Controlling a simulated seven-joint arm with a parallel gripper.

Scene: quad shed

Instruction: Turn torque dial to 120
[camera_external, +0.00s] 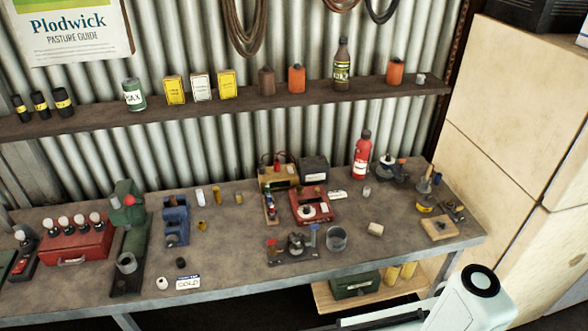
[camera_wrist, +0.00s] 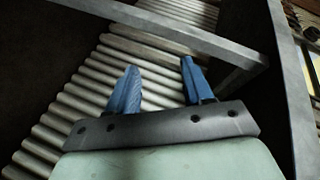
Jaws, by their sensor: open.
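A red box with a round white dial (camera_external: 307,211) on its face stands on the workbench, right of centre; it may be the torque dial, but its numbers and pointer are too small to read. My gripper (camera_wrist: 157,66) shows in the wrist view with its two blue fingers apart and nothing between them. No dial shows in the wrist view. In the external view only a pale part of my arm shows at the lower right, and my gripper's fingers are not seen there.
The workbench (camera_external: 345,259) holds a blue vise (camera_external: 176,222), a red bulb box (camera_external: 76,243), a clear cup (camera_external: 336,239) and a red bottle (camera_external: 362,155). Pale cabinets (camera_external: 520,110) stand at the right. The wrist view shows grey beams (camera_wrist: 170,33) before corrugated metal (camera_wrist: 68,118).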

